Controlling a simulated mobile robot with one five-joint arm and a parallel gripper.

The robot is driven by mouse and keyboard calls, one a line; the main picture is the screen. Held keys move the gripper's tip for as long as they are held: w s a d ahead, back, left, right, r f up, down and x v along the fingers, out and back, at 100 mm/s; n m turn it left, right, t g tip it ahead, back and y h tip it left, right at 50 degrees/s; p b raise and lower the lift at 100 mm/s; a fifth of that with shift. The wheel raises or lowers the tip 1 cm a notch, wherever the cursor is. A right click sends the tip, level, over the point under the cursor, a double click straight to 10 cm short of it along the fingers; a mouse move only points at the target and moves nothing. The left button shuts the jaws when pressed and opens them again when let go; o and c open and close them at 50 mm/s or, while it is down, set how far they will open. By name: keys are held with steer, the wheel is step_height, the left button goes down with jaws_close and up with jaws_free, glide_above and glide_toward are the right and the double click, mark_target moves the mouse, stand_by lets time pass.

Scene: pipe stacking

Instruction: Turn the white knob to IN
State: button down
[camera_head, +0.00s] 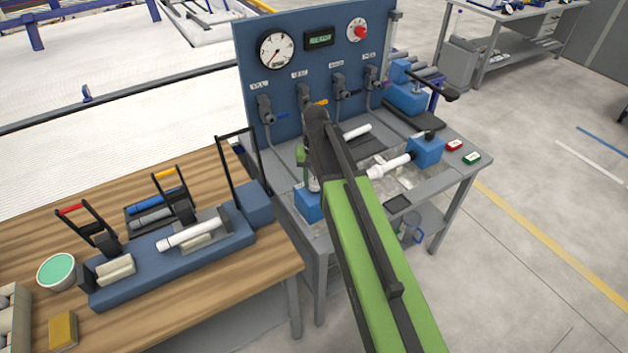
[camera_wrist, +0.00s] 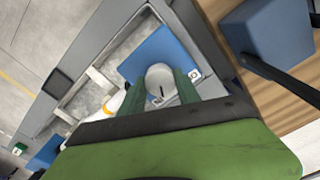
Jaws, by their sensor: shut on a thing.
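The white knob (camera_wrist: 160,76) sits on a blue block (camera_wrist: 150,50) in the wrist view, between the two green fingers of my gripper (camera_wrist: 160,88), which is shut on it. A dark mark shows on the knob's near side. A small white label (camera_wrist: 195,74) with a dark sign lies on the block right of the knob; I cannot read it. In the head view the same blue block (camera_head: 309,205) stands at the bench's near left corner. My gripper (camera_head: 308,172) points down over it, and my arm hides much of the knob.
A blue panel (camera_head: 262,95) with a gauge and several valves rises behind. A white pipe (camera_head: 390,166) runs to another blue block (camera_head: 426,150) at the right. A wooden table (camera_head: 180,325) with a blue clamp fixture (camera_head: 150,270) and its black frame stands close at the left.

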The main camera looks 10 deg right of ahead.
mark_target(315, 181)
steer(key=m, duration=0.4)
steer(key=shift+s+m, duration=0.15)
steer(key=shift+m, duration=0.15)
steer(key=m, duration=0.4)
steer(key=shift+m, duration=0.3)
steer(key=c, duration=0.9)
jaws_free()
steer(key=shift+r, duration=0.1)
step_height(315, 181, up, 17)
steer(key=p, duration=1.7)
steer(key=shift+r, duration=0.15)
